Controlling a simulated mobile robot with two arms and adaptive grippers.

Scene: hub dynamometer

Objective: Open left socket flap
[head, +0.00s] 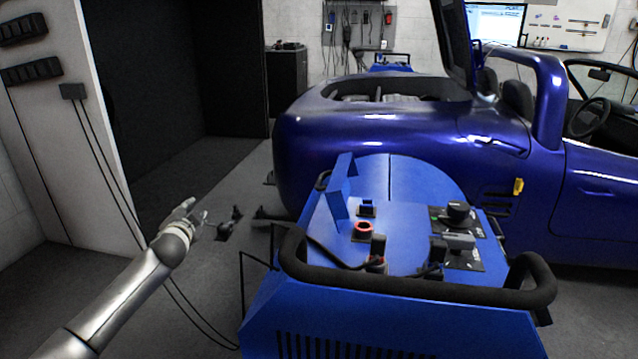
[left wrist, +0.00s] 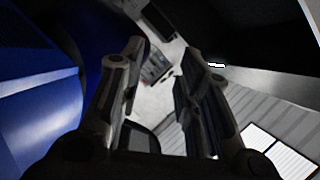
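The blue dynamometer unit (head: 300,315) stands in front of me in the head view, with sockets on its sloped top. A blue socket (head: 367,207) and a red-ringed round socket (head: 363,229) are on the left part of the top. Nearer me, two dark upright flap-like parts, a left one (head: 378,246) and a right one (head: 438,250), stand by the cable ends. I cannot tell clearly whether either flap is open. My left gripper (head: 228,222) is left of the unit, apart from it and empty. Its fingers are spread in the left wrist view (left wrist: 160,85).
A black padded handlebar (head: 420,288) runs along the unit's near edge. A blue plate (head: 342,192) stands up at its left side, and a black knob (head: 459,212) is on the right. A blue car (head: 400,140) stands close behind.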

